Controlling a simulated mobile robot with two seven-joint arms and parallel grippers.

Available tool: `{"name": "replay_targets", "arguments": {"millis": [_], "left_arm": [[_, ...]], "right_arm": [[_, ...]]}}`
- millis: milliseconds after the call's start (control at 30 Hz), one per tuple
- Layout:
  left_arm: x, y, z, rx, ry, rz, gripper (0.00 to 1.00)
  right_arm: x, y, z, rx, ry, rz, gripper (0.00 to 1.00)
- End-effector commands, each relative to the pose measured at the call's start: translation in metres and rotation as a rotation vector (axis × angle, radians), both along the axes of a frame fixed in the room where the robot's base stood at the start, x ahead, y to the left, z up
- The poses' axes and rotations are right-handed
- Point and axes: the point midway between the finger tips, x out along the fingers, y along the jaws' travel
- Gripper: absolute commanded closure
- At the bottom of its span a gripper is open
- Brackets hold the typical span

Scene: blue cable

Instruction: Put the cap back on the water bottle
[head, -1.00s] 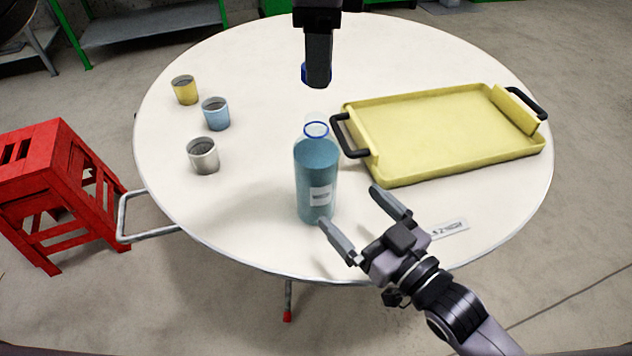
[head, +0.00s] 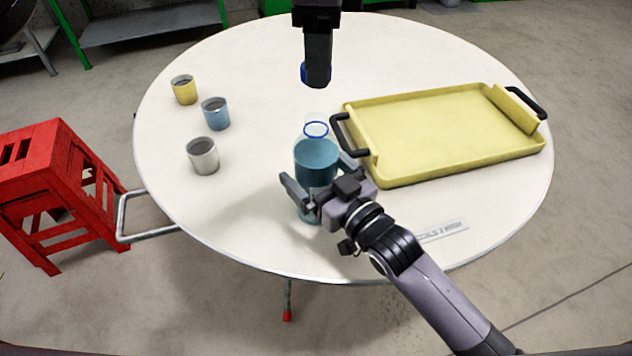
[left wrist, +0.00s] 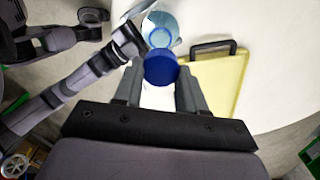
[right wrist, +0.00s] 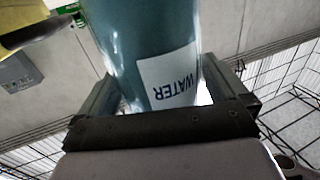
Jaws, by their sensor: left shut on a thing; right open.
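The water bottle (head: 316,156), clear with blue-teal contents and an uncapped neck, stands upright near the table's front. It fills the upper right wrist view (right wrist: 150,35), with its WATER label (right wrist: 172,80). My left gripper (head: 318,80) hangs above and behind the bottle in the head view, shut on the blue cap (left wrist: 161,68). The cap is mostly hidden behind the gripper in the head view. My right gripper (head: 317,172) is open, its fingers on both sides of the bottle's body. I cannot tell whether they touch it.
A yellow tray (head: 445,130) with black handles lies on the right of the round white table (head: 240,225). A yellow cup (head: 184,90), a blue cup (head: 216,114) and a grey cup (head: 203,156) stand at the left. A red stool (head: 60,190) is beside the table.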

Motion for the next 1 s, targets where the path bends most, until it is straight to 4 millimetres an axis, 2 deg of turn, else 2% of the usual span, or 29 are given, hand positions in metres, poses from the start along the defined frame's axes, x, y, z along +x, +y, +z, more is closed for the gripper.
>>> {"name": "replay_targets", "arguments": {"millis": [100, 133, 300, 333, 367, 533, 800, 1000], "left_arm": [[0.0, 0.0, 0.0, 0.0, 0.0, 0.0, 0.88], [0.0, 0.0, 0.0, 0.0, 0.0, 0.0, 0.88], [0.0, 0.0, 0.0, 0.0, 0.0, 0.0, 0.88], [0.0, 0.0, 0.0, 0.0, 0.0, 0.0, 0.88], [0.0, 0.0, 0.0, 0.0, 0.0, 0.0, 0.88], [0.0, 0.0, -0.009, 0.0, 0.002, 0.0, 0.88], [0.0, 0.0, -0.047, -0.001, 0.002, 0.0, 0.88], [0.0, 0.0, -0.05, -0.001, 0.0, 0.0, 0.88]], "right_arm": [[0.0, 0.0, 0.0, 0.0, 0.0, 0.0, 0.0], [0.0, 0.0, 0.0, 0.0, 0.0, 0.0, 0.03], [0.0, 0.0, 0.0, 0.0, 0.0, 0.0, 0.59], [0.0, 0.0, 0.0, 0.0, 0.0, 0.0, 0.68], [0.0, 0.0, 0.0, 0.0, 0.0, 0.0, 0.74], [0.0, 0.0, 0.0, 0.0, 0.0, 0.0, 0.74], [0.0, 0.0, 0.0, 0.0, 0.0, 0.0, 0.74], [0.0, 0.0, 0.0, 0.0, 0.0, 0.0, 0.74]]}}
